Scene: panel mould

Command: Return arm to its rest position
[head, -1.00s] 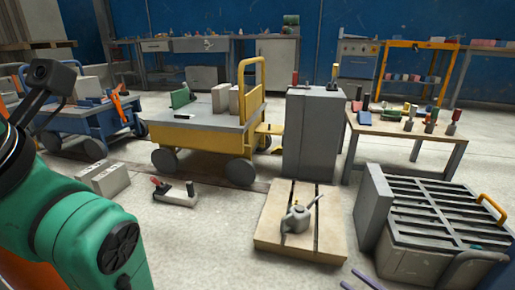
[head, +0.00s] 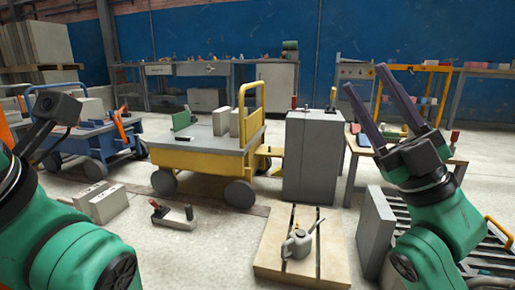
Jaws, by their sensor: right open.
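My right gripper (head: 372,105) is raised at the right of the head view. Its two long dark fingers point up and to the left, spread apart, with nothing between them. It stands in front of the wooden table and hides much of its top. My right arm (head: 440,235) is green and comes up from the lower right. My left arm (head: 75,250) shows at the lower left, but no left gripper fingers are in view.
A yellow cart (head: 200,158), a grey cabinet (head: 312,155) and a blue cart (head: 85,143) stand ahead. A watering can (head: 297,244) sits on a wooden pallet (head: 272,262). A slatted panel mould (head: 490,252) is partly behind my right arm.

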